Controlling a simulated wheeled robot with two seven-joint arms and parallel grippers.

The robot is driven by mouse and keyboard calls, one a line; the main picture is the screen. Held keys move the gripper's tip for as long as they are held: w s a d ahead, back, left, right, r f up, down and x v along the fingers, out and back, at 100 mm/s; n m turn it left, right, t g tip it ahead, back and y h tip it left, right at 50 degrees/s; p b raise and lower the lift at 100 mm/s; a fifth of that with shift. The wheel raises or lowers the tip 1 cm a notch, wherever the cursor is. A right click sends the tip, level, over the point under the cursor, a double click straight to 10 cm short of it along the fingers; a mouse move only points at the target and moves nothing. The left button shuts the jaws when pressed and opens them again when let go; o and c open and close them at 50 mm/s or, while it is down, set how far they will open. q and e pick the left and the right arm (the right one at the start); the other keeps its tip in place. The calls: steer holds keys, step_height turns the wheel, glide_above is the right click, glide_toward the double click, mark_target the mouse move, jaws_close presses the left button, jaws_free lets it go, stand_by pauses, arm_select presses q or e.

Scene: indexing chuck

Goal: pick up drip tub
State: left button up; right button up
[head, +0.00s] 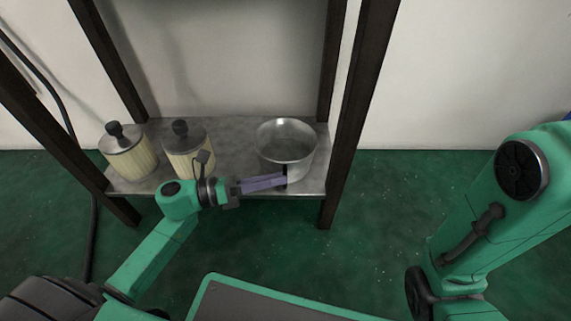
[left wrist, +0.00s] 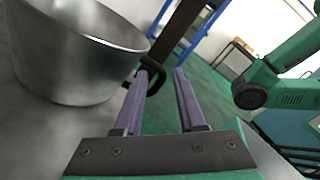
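The drip tub is a round grey metal tub (head: 286,140), open at the top, standing upright at the right end of a low shelf. It fills the upper left of the left wrist view (left wrist: 75,60), where a dark loop handle (left wrist: 157,77) shows on its side. My left gripper (head: 284,180) is at the tub's near side, its purple fingers pointing right. In the left wrist view the fingers (left wrist: 162,72) are apart, with the handle at their tips; I cannot tell whether they touch it. My right gripper is out of view.
Two cream ribbed canisters with dark knobs stand on the shelf (head: 232,150) to the left, one (head: 128,155) at the end and one (head: 188,145) nearer my left wrist. Dark posts (head: 357,90) flank the shelf. The green floor right of it is clear.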

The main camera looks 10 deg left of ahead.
arm_select(q)
steer(key=x, duration=0.3)
jaws_close()
stand_by(1.3)
